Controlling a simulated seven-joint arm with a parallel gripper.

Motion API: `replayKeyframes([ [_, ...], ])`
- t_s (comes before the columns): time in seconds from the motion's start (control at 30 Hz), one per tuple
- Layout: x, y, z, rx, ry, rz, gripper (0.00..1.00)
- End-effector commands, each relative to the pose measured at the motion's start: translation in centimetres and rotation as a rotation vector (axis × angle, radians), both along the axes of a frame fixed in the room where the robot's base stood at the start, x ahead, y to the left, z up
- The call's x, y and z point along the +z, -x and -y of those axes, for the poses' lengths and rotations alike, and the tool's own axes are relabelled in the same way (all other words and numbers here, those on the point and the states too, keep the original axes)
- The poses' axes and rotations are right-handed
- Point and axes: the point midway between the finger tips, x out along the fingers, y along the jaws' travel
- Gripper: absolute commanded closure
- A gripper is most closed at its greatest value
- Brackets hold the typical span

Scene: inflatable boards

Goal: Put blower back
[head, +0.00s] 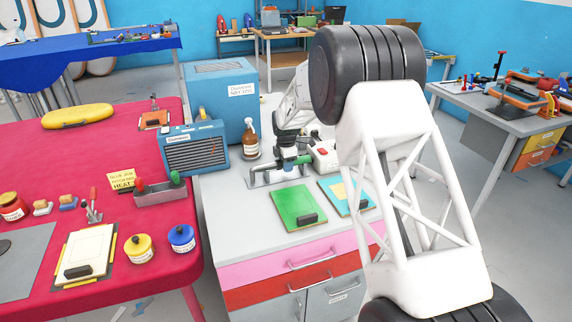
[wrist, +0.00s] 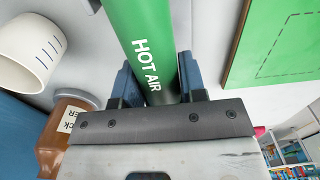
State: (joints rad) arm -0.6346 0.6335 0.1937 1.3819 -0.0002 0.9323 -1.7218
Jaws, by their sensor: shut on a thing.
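The blower is a green cylinder marked "HOT AIR" (wrist: 148,35) in the wrist view. My gripper (wrist: 156,85) is shut on it, with one blue-grey finger on each side. In the head view my gripper (head: 287,152) is over the back of the grey cabinet top, and the blower is mostly hidden there. A grey metal bracket (head: 262,178) stands on the cabinet top right by the gripper. I cannot tell whether the blower touches the bracket.
A green board (head: 298,206) and a light-blue board (head: 345,192) lie in front. A white cup (wrist: 28,52) shows in the wrist view. The red table (head: 60,205) is left.

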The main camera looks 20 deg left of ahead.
Motion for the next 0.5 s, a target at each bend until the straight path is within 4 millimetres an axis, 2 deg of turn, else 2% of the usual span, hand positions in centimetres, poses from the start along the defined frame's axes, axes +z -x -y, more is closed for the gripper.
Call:
replayKeyframes([
  [0.2,0.07,-0.01,-0.01,0.0,-0.001,0.001,0.85],
  [0.23,0.07,-0.01,-0.01,0.0,-0.001,0.001,0.57],
  [0.4,0.04,-0.01,-0.01,0.0,0.0,0.0,0.32],
  [0.5,0.02,-0.01,-0.01,0.0,0.0,0.0,0.32],
])
